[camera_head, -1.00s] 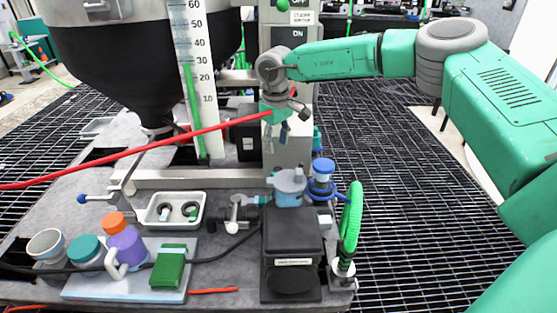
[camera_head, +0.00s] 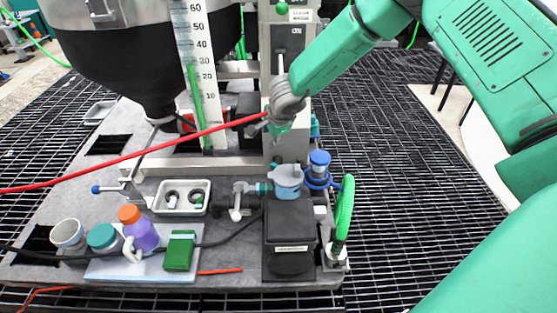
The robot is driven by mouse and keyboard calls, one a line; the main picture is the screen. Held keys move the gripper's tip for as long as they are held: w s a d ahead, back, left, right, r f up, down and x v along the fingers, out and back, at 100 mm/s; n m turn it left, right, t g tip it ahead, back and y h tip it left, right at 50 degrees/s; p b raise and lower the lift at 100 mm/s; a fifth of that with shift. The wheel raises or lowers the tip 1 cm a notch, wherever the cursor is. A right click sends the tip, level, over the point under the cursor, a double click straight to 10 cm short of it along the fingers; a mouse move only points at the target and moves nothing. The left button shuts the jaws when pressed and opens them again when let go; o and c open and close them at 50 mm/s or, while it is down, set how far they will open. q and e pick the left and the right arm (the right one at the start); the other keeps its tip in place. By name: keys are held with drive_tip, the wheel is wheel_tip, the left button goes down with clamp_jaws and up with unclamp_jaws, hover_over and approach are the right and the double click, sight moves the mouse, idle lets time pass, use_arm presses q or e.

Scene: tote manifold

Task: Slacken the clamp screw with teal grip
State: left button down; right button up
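A small teal grip (camera_head: 315,125) shows at the right side of the grey upright column (camera_head: 291,150); it looks like the clamp screw's grip, but its screw is hidden behind the column. My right arm comes in from the upper right. My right gripper (camera_head: 276,133) points down in front of the column, to the left of the teal grip and apart from it in the picture. Its fingers are small and blend with the column, so whether they are open is unclear. My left gripper is not in view.
A red hose (camera_head: 130,158) runs behind or against my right gripper. A blue-capped fitting (camera_head: 319,165), a pale blue cup-like part (camera_head: 287,181) and a green handwheel (camera_head: 344,207) stand below. A black hopper (camera_head: 150,75) and a white scale (camera_head: 200,70) are left.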

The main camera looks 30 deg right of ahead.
drive_tip(key=s+d+r+m+g+y+p, duration=0.1)
drive_tip(key=s+d+m+g+y+p, duration=0.2)
drive_tip(key=s+m, duration=0.75)
drive_tip(key=shift+m+t+h, duration=0.3)
drive_tip(key=shift+m+t, duration=0.4)
drive_tip(key=shift+m, duration=0.25)
drive_tip(key=x, duration=0.4)
drive_tip(key=w+x, duration=0.1)
drive_tip(key=x, duration=0.4)
drive_tip(key=w+r+x, duration=0.1)
drive_tip(key=x, duration=0.3)
drive_tip(key=shift+w+a+f+p, duration=0.1)
drive_tip(key=shift+w+f+p, duration=0.1)
drive_tip(key=shift+w+p, duration=0.15)
clamp_jaws()
